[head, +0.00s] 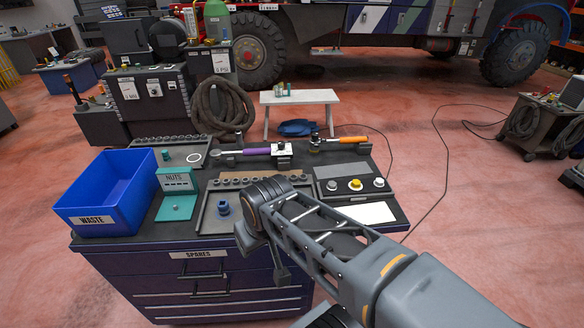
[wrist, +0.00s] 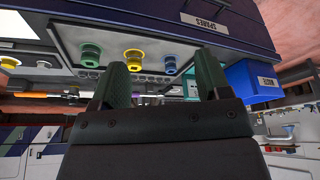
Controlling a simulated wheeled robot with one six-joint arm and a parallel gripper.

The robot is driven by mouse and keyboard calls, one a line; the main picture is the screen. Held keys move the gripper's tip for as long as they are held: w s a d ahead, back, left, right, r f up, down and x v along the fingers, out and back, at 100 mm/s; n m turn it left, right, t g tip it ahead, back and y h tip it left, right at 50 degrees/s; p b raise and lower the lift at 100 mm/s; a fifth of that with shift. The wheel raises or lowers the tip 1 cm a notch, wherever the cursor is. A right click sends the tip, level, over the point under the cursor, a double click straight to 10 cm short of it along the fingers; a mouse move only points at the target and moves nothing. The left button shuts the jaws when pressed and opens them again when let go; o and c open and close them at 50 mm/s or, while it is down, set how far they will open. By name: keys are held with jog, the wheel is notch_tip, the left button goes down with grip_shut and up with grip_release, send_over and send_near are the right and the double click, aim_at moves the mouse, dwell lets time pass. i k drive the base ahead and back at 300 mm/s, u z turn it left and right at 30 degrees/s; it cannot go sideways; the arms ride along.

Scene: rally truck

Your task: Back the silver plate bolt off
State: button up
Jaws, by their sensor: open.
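A grey plate panel at the right of the bench top (head: 322,172) carries several round bolt heads in the head view. One dull silver-grey bolt (head: 332,185) is at the left, a yellow one (head: 355,184) in the middle, and a pale silver one (head: 378,182) at the right. I cannot tell which is the silver plate bolt. My gripper (wrist: 162,75) is open and empty in the wrist view, its two green-padded fingers apart. In the head view my arm hides most of it, near the cabinet's front edge.
A tray holds a blue socket (head: 223,208); the wrist view also shows a yellow (wrist: 134,58) and a green (wrist: 91,52) one. A teal nuts holder (head: 178,207) and blue waste bin (head: 108,185) stand left. A purple-handled wrench (head: 256,151) and orange-handled tool (head: 347,139) lie behind.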

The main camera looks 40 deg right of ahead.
aim_at(331, 185)
jog(key=z, duration=1.05)
jog(key=k, duration=0.25)
jog(key=z, duration=1.05)
jog(key=k, duration=1.1)
jog(key=u, duration=0.25)
jog(key=i, duration=0.55)
jog(key=u, duration=0.6)
jog(key=i, duration=0.9)
jog(key=z, duration=0.35)
